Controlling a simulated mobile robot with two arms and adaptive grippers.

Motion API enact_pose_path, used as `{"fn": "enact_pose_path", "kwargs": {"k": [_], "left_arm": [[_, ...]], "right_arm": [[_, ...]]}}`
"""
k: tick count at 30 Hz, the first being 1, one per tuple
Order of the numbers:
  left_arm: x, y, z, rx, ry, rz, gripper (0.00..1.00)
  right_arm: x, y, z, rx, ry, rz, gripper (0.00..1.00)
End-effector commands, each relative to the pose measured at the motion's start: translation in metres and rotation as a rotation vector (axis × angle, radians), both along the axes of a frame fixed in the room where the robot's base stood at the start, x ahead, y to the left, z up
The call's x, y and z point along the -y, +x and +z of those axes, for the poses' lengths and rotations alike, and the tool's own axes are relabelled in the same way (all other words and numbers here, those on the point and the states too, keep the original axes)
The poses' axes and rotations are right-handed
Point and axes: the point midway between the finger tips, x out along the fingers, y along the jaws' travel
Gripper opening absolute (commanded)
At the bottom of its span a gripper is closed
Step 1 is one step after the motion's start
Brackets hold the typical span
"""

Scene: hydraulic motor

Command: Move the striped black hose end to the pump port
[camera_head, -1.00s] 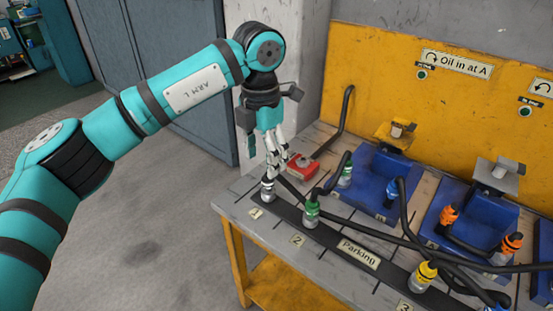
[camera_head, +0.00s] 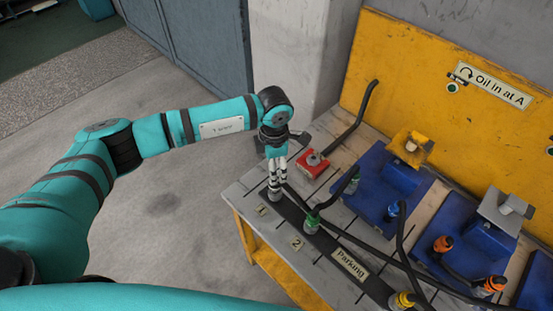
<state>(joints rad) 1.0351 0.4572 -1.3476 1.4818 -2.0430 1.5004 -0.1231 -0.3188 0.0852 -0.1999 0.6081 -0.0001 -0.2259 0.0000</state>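My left gripper (camera_head: 277,180) points down at the parking strip's near-left end, beside label 1. Its fingers are close around the top of a grey-banded hose end (camera_head: 275,193), which stands upright there. I cannot tell whether the fingers are pressed on it. A black hose runs from there to the right along the strip. A red block (camera_head: 314,165) with a grey fitting on top sits just behind the gripper, a black pipe (camera_head: 350,128) rising behind it. I cannot tell for sure which part is the pump port. My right gripper is not in view.
A green-banded hose end (camera_head: 312,222) stands by label 2, and a yellow one (camera_head: 402,299) farther right. Blue blocks (camera_head: 375,185) with green, blue and orange hose ends stand behind. Black hoses cross the bench's right half. A yellow panel (camera_head: 420,55) closes the back.

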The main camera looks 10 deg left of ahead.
Motion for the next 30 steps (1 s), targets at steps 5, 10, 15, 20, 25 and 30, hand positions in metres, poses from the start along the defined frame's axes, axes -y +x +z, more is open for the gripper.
{"fn": "enact_pose_path", "kwargs": {"k": [5, 10, 15, 20, 25, 30], "left_arm": [[0.0, -0.001, -0.024, -0.002, 0.0, 0.0, 0.58], [0.0, 0.0, -0.047, 0.0, 0.0, 0.001, 0.58], [0.0, 0.0, -0.065, 0.0, 0.0, 0.001, 0.58], [0.0, 0.0, -0.074, 0.0, 0.0, 0.001, 0.58], [0.0, 0.0, -0.074, 0.0, 0.0, 0.001, 0.58], [0.0, 0.0, -0.074, 0.0, 0.0, 0.001, 0.58]], "right_arm": [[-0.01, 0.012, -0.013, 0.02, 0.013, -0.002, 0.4], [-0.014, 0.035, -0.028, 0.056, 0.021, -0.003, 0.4], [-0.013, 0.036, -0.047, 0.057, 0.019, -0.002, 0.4], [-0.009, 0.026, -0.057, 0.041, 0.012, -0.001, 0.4], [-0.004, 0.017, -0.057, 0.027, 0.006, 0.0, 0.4], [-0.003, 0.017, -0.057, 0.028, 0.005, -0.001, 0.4]]}}
